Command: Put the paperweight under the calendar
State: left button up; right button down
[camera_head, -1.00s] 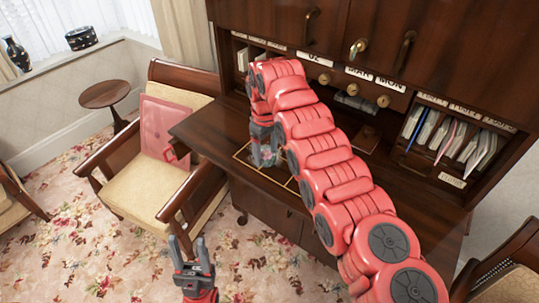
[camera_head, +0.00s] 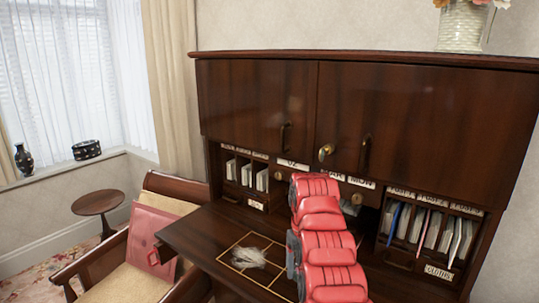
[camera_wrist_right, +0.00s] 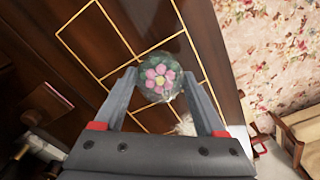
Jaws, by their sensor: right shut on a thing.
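The paperweight (camera_wrist_right: 158,76) is a clear glass ball with a pink flower inside. My right gripper (camera_wrist_right: 160,82) is shut on it, above the dark desk top with gold lines. In the head view my right arm reaches towards the cabinet, and its gripper and the paperweight are hidden. The calendar (camera_head: 362,182) is a row of white label plates reading 02, MAR and MON under the cabinet doors. My arm partly covers the middle plate and the space below. My left gripper is in neither current view.
The desk top (camera_head: 195,236) has a gold-lined grid with a whitish fluffy thing (camera_head: 250,256) on it. Pigeonholes with files (camera_head: 437,232) flank the calendar. A chair (camera_head: 110,268) with a pink folder (camera_head: 150,235) stands left. A flower vase (camera_head: 462,25) stands on top.

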jog(key=d+m, duration=0.1)
jog(key=d, duration=0.1)
jog(key=s+d+f+m, duration=0.1)
jog(key=d, duration=0.2)
jog(key=s+d+m+b, duration=0.1)
jog(key=d, duration=0.1)
jog(key=shift+d+f, duration=0.15)
jog(key=shift+f, duration=0.25)
jog(key=shift+s+d+m, duration=0.2)
jog(key=shift+d+m, duration=0.2)
jog(key=shift+f, duration=0.1)
